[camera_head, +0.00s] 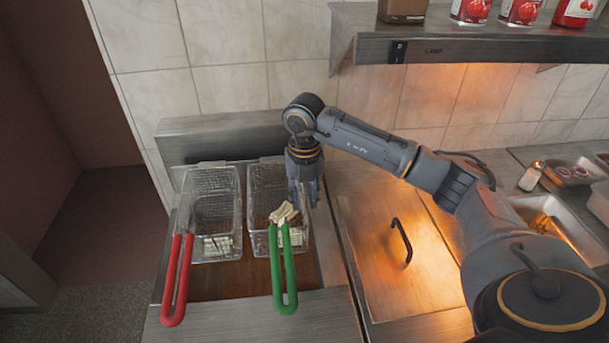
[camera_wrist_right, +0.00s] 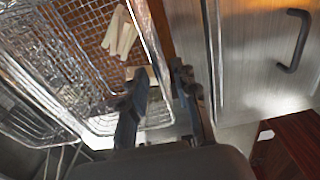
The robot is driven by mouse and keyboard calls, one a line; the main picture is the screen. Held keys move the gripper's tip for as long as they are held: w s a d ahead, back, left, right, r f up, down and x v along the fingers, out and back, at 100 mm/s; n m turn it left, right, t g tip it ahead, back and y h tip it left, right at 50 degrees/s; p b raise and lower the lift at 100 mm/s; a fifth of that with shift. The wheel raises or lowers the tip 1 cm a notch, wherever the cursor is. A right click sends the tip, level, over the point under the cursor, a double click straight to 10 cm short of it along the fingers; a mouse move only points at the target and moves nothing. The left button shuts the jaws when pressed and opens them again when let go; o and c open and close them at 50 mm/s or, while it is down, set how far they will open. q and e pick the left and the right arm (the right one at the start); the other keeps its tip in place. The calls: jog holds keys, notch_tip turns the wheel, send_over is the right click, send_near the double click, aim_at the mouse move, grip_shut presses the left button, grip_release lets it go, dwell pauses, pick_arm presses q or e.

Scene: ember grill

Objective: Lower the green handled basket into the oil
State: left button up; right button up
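The green handled basket (camera_head: 262,190) is a wire basket over the fryer's brown oil (camera_head: 250,280). Its green handle (camera_head: 289,275) reaches toward the front ledge. Pale fries (camera_head: 284,212) lie at its handle end, and fries (camera_wrist_right: 122,35) also show over its mesh in the right wrist view. My right gripper (camera_head: 306,197) points down at the basket's right rim, toward the back. In the right wrist view, its fingers (camera_wrist_right: 162,95) are apart, with the basket's wire edge seemingly between them. I cannot tell whether they touch it. My left gripper is not in view.
A red handled basket (camera_head: 210,190) stands close on the left. A metal lid with a dark handle (camera_head: 402,240) lies right of the fryer. A shelf (camera_head: 480,45) with cans hangs above. A metal container (camera_head: 550,222) and a shaker (camera_head: 530,176) are at the right.

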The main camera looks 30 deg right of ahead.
notch_tip(320, 180, down, 2)
jog(key=shift+f, duration=0.15)
jog(key=shift+f+p, duration=0.3)
jog(key=shift+f, duration=0.3)
grip_shut()
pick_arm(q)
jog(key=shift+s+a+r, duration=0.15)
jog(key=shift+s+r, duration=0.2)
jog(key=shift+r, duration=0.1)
pick_arm(e)
jog(key=shift+o, duration=0.3)
grip_release()
notch_tip(320, 180, up, 12)
jog(key=shift+r, duration=0.1)
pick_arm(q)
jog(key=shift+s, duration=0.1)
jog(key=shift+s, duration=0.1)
pick_arm(e)
jog(key=shift+s, duration=0.1)
